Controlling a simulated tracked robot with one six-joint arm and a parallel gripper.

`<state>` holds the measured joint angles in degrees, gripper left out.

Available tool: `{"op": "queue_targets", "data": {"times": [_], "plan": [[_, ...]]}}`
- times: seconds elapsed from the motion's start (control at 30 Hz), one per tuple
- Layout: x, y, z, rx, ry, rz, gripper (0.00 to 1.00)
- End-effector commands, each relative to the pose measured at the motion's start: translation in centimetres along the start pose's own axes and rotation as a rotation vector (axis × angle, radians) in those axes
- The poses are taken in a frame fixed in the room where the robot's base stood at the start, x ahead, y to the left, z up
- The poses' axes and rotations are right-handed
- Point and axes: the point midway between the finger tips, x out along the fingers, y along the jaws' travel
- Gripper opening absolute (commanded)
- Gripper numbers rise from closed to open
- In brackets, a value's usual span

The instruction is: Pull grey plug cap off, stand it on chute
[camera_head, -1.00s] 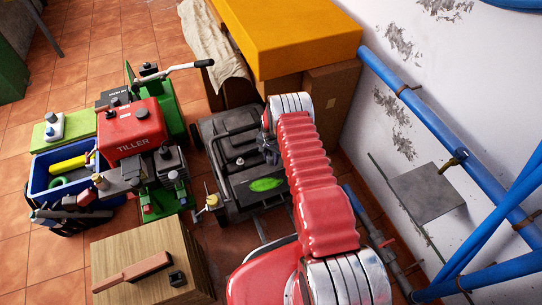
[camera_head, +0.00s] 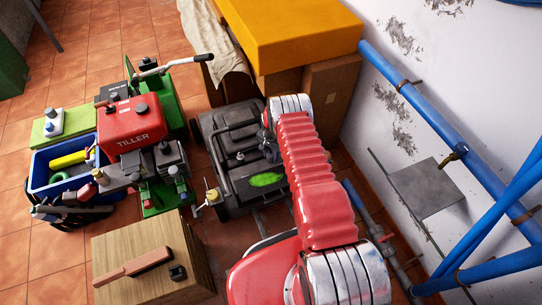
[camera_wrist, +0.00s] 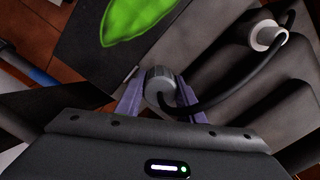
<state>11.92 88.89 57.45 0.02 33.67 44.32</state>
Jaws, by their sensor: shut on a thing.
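My gripper (camera_wrist: 161,98) is shut on a grey ribbed plug cap (camera_wrist: 160,84), held between its two purple fingers. A black cable leads from the cap to the right, towards a pale round fitting (camera_wrist: 266,36) on the dark machine. The cap shows close to the near edge of a dark flat panel with a green leaf mark; I cannot tell whether it touches anything. In the head view the panel, which seems to be the chute (camera_head: 240,188), lies at the front of a dark mower (camera_head: 222,130). My gripper there is mostly hidden beside my red arm.
A red tiller (camera_head: 132,124) stands left of the mower, by a blue crate (camera_head: 42,182). A wooden block (camera_head: 118,247) with a brown-handled tool stands in front. A yellow-topped bench (camera_head: 290,40) and blue wall pipes (camera_head: 430,118) bound the back and right.

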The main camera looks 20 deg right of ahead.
Motion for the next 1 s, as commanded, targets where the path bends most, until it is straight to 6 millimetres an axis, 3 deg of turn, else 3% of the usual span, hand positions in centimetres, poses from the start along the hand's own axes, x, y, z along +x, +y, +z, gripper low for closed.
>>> {"op": "queue_targets", "data": {"times": [0.83, 0.87, 1.0], "plan": [[1.2, 0.0, 0.0, 0.0, 0.0, 0.0, 0.08], [1.2, 0.0, 0.0, 0.0, 0.0, 0.0, 0.36], [1.2, 0.0, 0.0, 0.0, 0.0, 0.0, 0.46]]}}
